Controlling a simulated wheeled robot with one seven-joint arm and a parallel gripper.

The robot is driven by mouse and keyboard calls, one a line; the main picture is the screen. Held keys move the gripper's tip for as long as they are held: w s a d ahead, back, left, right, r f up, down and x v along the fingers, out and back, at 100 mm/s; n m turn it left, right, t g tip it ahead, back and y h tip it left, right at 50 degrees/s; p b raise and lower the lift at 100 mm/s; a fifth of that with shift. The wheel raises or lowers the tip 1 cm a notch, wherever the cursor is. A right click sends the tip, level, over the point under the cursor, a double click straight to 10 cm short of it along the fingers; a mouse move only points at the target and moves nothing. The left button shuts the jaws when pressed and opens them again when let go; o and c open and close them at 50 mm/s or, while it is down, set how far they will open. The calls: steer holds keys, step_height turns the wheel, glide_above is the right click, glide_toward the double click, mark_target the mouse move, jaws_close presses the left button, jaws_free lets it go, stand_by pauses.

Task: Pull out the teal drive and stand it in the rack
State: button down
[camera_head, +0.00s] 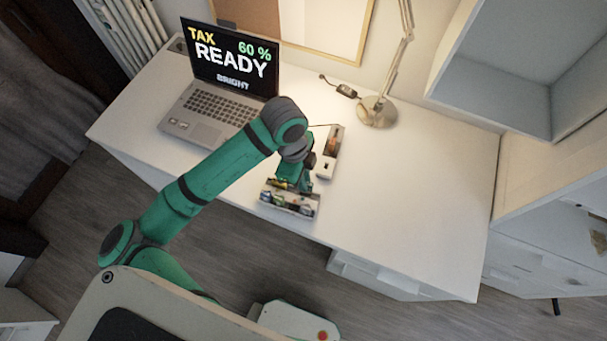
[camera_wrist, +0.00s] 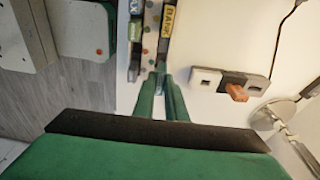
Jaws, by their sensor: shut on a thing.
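My gripper (camera_wrist: 160,84) is shut on a small teal piece (camera_wrist: 160,76), which I take to be the teal drive. Only a sliver of it shows between the fingertips. The rack (camera_wrist: 152,42) is a spotted tray just beyond the fingertips in the wrist view. Several labelled drives stand along its sides, one marked BANK (camera_wrist: 171,16). In the head view the rack (camera_head: 290,210) lies near the desk's front edge, with my gripper (camera_head: 293,184) over its back side. I cannot tell whether the held piece touches the rack.
A white and grey hub (camera_wrist: 207,80) with an orange drive (camera_wrist: 236,92) plugged in lies to the right; the hub also shows in the head view (camera_head: 325,166). An open laptop (camera_head: 212,105) stands at the left. A lamp (camera_head: 378,112) stands behind. The desk's right side is clear.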

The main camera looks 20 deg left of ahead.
steer(key=shift+f, duration=0.55)
steer(key=shift+w, duration=0.15)
steer(key=shift+s, duration=0.2)
steer(key=shift+w+d, duration=0.1)
stand_by(0.9)
steer(key=shift+f, duration=2.05)
steer(key=c, duration=1.7)
jaws_free()
